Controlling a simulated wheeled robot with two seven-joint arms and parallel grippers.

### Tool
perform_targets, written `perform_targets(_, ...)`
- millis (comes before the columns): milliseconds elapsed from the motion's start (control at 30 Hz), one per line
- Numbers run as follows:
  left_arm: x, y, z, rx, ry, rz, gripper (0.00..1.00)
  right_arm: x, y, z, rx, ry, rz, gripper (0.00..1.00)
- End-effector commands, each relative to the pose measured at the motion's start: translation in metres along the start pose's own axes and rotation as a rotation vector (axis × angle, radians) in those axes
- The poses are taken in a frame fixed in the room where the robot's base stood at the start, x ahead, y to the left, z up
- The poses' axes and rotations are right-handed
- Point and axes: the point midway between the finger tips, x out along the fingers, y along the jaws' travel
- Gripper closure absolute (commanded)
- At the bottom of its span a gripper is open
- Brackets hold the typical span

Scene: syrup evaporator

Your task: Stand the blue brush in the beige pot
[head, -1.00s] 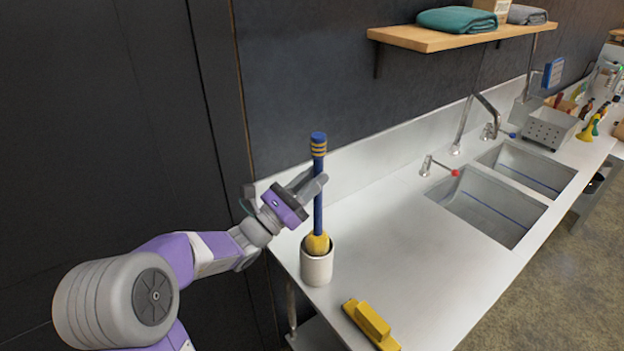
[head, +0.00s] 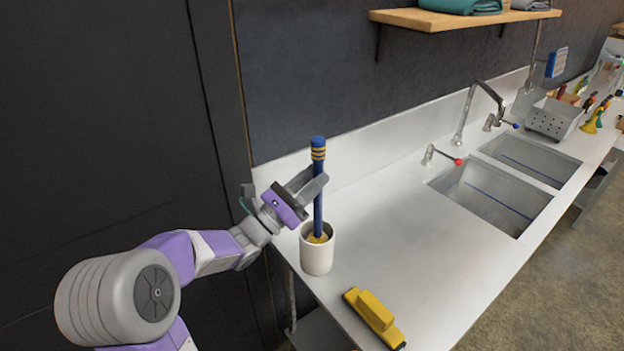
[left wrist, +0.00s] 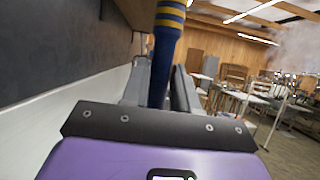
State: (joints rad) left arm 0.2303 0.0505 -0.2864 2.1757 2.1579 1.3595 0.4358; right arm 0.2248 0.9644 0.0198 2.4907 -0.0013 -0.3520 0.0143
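The blue brush (head: 318,205) has a long blue handle with yellow bands near its top. It stands nearly upright with its yellow head sunk inside the beige pot (head: 317,258), and only a bit of the yellow shows at the rim. Whether it touches the pot's bottom is hidden. My left gripper (head: 312,187) is shut on the blue handle above the pot. In the left wrist view the handle (left wrist: 164,60) is between the two fingers. My right gripper is not in view.
A yellow brush-like block (head: 375,318) lies on the white counter (head: 400,235) in front of the pot. Sink basins (head: 490,197) with taps are at the right. A wooden shelf (head: 465,19) hangs on the dark wall. The counter between pot and sinks is clear.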

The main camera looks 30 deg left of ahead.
Motion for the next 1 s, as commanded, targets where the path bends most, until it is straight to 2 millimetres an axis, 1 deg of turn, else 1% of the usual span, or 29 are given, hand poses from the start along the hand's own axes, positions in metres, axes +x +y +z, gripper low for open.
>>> perform_targets(33,0.0,0.0,0.0,0.0,-0.001,0.0,0.63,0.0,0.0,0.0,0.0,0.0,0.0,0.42)
perform_targets(133,0.0,0.0,0.0,0.0,0.0,0.0,0.47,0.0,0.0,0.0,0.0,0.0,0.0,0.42)
perform_targets(467,-0.003,0.0,0.0,0.0,0.001,0.001,0.47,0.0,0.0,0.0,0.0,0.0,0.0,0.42)
perform_targets(567,-0.014,0.001,-0.001,0.0,0.004,0.003,0.47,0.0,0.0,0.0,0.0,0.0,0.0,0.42)
perform_targets(800,-0.054,0.001,0.0,0.0,0.002,0.004,0.47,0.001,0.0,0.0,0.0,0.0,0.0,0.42)
perform_targets(900,-0.067,0.001,-0.001,0.001,0.002,0.003,0.47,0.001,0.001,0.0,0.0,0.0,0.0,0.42)
perform_targets(1000,-0.074,0.0,0.0,0.0,0.001,0.0,0.47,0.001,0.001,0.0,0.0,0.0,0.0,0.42)
